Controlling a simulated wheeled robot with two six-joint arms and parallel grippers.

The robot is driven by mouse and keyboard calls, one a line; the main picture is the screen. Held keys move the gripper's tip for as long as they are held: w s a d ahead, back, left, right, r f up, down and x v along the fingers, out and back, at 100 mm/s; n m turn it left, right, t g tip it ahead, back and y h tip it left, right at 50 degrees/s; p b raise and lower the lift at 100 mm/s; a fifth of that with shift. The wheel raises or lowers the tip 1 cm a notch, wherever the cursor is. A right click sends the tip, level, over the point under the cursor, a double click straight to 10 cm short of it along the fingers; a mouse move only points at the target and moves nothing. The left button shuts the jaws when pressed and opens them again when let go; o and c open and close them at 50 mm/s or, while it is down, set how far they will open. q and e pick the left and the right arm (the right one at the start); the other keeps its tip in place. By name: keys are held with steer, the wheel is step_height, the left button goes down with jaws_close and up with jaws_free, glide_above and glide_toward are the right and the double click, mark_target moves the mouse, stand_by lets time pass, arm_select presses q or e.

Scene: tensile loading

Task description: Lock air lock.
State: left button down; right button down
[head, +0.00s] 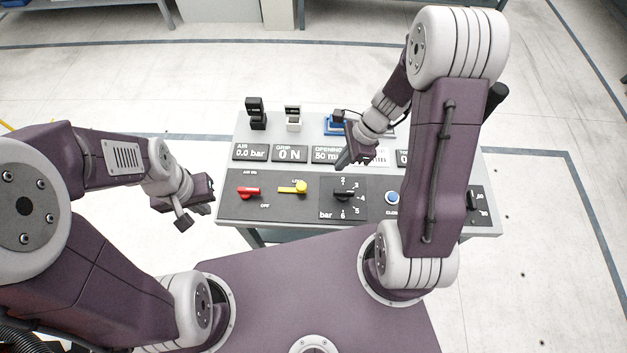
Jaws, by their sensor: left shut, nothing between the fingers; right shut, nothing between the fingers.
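The control panel (300,207) has a red lever (248,192) on its left, by small lettering that includes OFF. A yellow lever (294,188) is just right of it, lying roughly sideways; its small label is hard to read. I cannot tell for sure which lever is the air lock. The air display (250,152) reads 0.0 bar. My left gripper (194,215) is shut and empty, left of the panel and apart from the red lever. My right gripper (343,162) is shut and empty, over the panel above the black pressure knob (343,194).
A blue button (392,198) sits right of the knob. My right arm covers part of the panel's right side. Black and white upright blocks (257,113) and a blue item (334,125) stand at the back. The floor around is clear.

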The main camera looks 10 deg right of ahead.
mark_target(301, 183)
steer(key=b+x, duration=0.4)
steer(key=x, duration=0.6)
steer(key=a, duration=0.3)
steer(key=shift+w, duration=0.25)
steer(key=shift+a, duration=0.55)
steer(key=shift+f, duration=0.1)
steer(key=shift+d, duration=0.1)
steer(key=a, duration=0.1)
steer(key=w+a+p, duration=0.1)
steer(key=a, duration=0.1)
steer(key=shift+a, duration=0.25)
steer(key=shift+d, duration=0.1)
